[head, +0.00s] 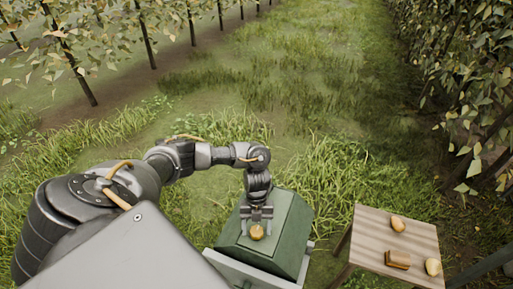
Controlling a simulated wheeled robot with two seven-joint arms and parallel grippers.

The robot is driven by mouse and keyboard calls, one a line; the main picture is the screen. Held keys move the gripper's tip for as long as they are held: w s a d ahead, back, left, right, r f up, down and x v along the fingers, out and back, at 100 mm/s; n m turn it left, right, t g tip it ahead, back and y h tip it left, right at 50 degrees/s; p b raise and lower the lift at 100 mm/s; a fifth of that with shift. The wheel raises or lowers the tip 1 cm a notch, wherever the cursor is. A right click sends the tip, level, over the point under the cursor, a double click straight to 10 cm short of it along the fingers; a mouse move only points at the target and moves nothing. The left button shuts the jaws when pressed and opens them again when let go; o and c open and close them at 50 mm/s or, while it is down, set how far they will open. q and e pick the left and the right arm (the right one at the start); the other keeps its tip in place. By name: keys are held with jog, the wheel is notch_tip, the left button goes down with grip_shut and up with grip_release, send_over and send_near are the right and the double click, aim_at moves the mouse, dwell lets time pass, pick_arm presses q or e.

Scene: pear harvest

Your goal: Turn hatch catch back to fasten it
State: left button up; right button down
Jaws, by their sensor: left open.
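The green box (298,229) with a sloped lid stands low in the middle of the head view, and it looks like the one with the hatch. A small round golden piece (257,232) on its near face looks like the hatch catch; its exact turn is too small to tell. My left gripper (257,214) points down over the box, right by the golden piece. Its fingers are apart, with nothing visibly held. I cannot tell whether they touch the golden piece. My right gripper is not in view.
Grass lies open beyond the box. Leafy tree rows line both sides.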

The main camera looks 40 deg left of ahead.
pick_arm(q)
jog(key=v, duration=1)
jog(key=shift+r, duration=0.3)
jog(key=shift+w+a, duration=0.1)
